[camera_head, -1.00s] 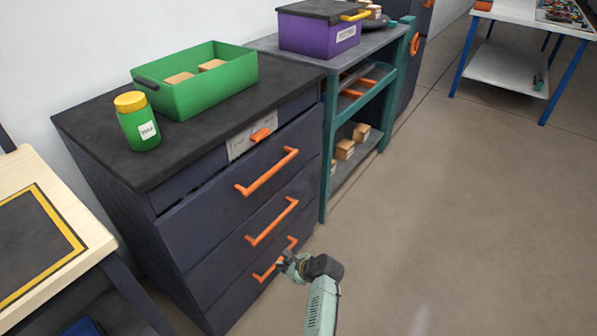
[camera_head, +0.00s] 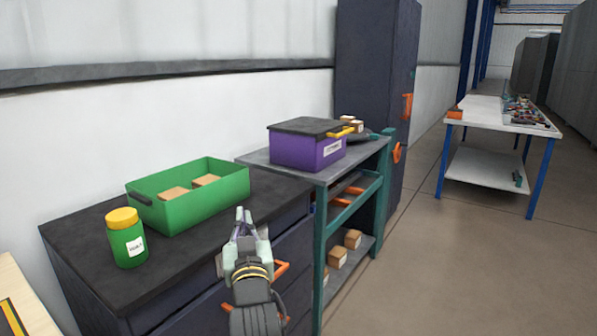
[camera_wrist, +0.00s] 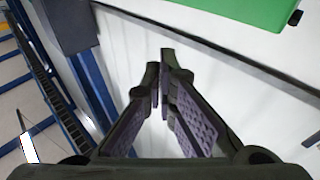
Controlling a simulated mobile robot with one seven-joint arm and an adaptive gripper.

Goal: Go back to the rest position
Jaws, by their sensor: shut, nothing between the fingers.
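My gripper (camera_head: 241,222) is raised in front of the dark drawer cabinet (camera_head: 75,238) in the head view, its fingers pointing up and away. In the wrist view the fingers (camera_wrist: 163,75) come together at their tips with nothing between them. My gripper appears apart from the cabinet's orange handles, one of which is partly hidden behind my arm.
A green bin (camera_head: 195,205) with wooden blocks and a yellow-lidded green jar (camera_head: 127,245) stand on the cabinet. A purple box (camera_head: 300,150) sits on the teal-framed shelf (camera_head: 322,240). A white table (camera_head: 480,118) stands back right; floor between is clear.

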